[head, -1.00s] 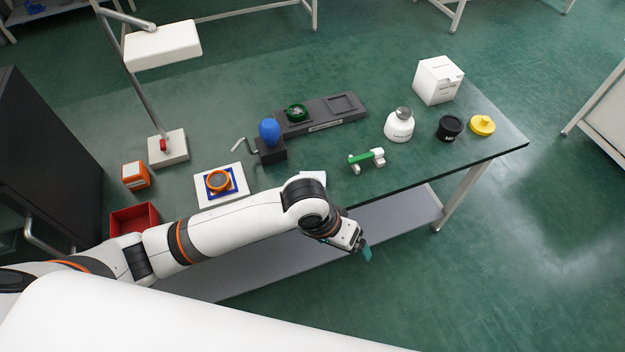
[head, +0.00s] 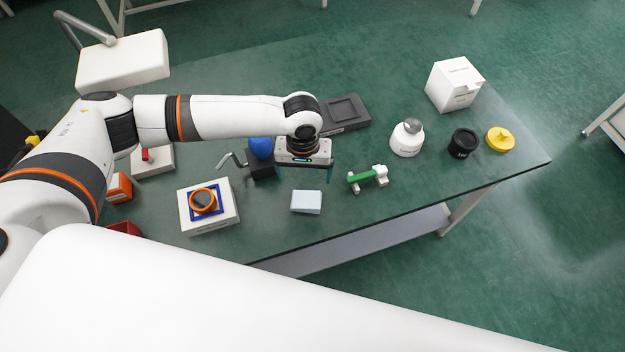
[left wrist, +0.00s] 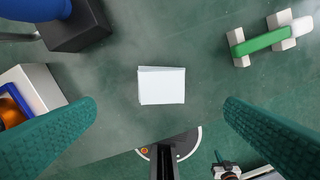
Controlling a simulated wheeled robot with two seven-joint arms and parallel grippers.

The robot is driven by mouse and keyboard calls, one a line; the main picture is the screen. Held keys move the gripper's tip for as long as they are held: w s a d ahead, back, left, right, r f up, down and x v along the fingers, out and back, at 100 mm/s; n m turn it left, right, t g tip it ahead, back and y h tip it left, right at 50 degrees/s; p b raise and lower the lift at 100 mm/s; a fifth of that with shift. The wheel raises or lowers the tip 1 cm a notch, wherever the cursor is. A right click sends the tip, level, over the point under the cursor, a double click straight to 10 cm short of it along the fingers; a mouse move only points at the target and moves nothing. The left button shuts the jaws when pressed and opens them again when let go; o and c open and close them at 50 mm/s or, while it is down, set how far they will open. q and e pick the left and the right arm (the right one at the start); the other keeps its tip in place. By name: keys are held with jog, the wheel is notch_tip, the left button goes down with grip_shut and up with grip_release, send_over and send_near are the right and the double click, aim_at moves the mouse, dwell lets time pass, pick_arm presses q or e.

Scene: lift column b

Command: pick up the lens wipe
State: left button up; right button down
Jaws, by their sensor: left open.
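The lens wipe looks like a small pale white-blue folded square (head: 306,201) lying flat on the green table, near its front edge. It also shows in the left wrist view (left wrist: 161,86), near the middle. My left gripper (head: 304,174) hangs above the table, just behind the wipe in the head view. Its two green fingers are spread wide in the left wrist view (left wrist: 160,125), with nothing between them. The wipe lies beyond the fingertips, untouched. My right gripper is not in view.
A blue bulb on a black block (head: 262,160) stands left of the gripper. A green-handled piece (head: 366,178) lies to the right. A white box with an orange ring (head: 207,206) is at the left. A white bottle (head: 407,138) and black jar (head: 462,143) stand further right.

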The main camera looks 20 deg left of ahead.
pick_arm(q)
jog(key=p, duration=0.1)
send_over(306, 198)
jog(key=f, duration=0.5)
jog(key=shift+s+a+f, duration=0.1)
jog(key=shift+s+f, duration=0.15)
jog(key=shift+s, duration=0.1)
jog(key=shift+w+f, duration=0.15)
jog(key=shift+f, duration=0.45)
notch_tip(306, 198, down, 4)
jog(key=shift+w+f+p, duration=0.1)
jog(key=shift+p, duration=0.45)
jog(key=shift+f, duration=0.3)
jog(key=shift+c, duration=0.5)
jog(key=c, duration=1)
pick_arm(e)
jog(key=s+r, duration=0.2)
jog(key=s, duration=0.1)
pick_arm(q)
jog(key=shift+c, duration=0.2)
